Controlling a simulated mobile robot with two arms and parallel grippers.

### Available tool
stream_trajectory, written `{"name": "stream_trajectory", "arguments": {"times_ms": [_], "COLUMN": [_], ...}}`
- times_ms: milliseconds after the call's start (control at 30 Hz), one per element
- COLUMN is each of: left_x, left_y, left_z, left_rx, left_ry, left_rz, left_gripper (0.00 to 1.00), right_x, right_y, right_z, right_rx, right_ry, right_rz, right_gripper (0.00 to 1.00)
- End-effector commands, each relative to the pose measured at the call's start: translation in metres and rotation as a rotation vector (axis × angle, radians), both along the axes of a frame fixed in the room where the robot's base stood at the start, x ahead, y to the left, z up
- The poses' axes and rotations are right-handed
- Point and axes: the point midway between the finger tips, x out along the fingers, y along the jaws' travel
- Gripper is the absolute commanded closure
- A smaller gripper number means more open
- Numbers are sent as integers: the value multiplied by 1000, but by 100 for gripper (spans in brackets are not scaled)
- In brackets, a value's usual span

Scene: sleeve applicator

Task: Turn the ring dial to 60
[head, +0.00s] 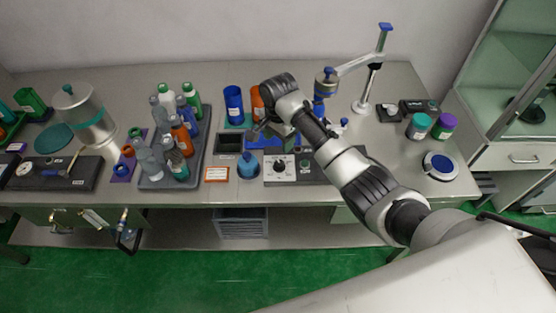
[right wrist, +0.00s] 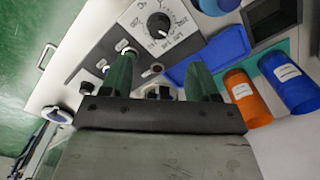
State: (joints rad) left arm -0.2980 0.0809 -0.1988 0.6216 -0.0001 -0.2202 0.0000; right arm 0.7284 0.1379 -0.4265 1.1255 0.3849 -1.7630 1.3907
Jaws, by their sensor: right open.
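The ring dial is a black knob (head: 281,165) on a white square scale plate, on the control box near the table's front edge. In the right wrist view the dial (right wrist: 159,25) shows near the top, with numbers around it too small to read surely. My right gripper (head: 262,131) is above and behind the control box in the head view, partly hidden by its own wrist. In the right wrist view its green fingertips (right wrist: 161,78) are apart with no dial between them. The dial is beyond the fingertips, not touched. My left gripper is not in view.
Beside the dial is a row of small switches and knobs (right wrist: 103,64). A blue bottle-like piece (head: 248,166) stands left of the control box. A grey tray (head: 153,182) of bottles stands further left. Blue and orange cylinders (right wrist: 250,98) stand behind.

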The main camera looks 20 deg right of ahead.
Motion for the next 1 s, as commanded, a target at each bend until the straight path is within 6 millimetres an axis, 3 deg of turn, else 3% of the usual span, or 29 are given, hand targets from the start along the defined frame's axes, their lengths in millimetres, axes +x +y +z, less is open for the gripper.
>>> {"name": "stream_trajectory", "arguments": {"times_ms": [533, 700, 1000], "left_x": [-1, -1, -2], "left_y": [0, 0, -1], "left_z": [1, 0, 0], "left_rx": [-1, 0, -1], "left_ry": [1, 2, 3], "left_rz": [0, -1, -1], "left_gripper": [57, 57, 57], "right_x": [-1, -1, -1], "right_y": [0, 0, 0], "right_z": [-92, -103, -105], "right_rx": [0, 0, 0], "right_ry": [2, -1, -1], "right_rz": [2, 3, 3], "right_gripper": [39, 39, 39]}}
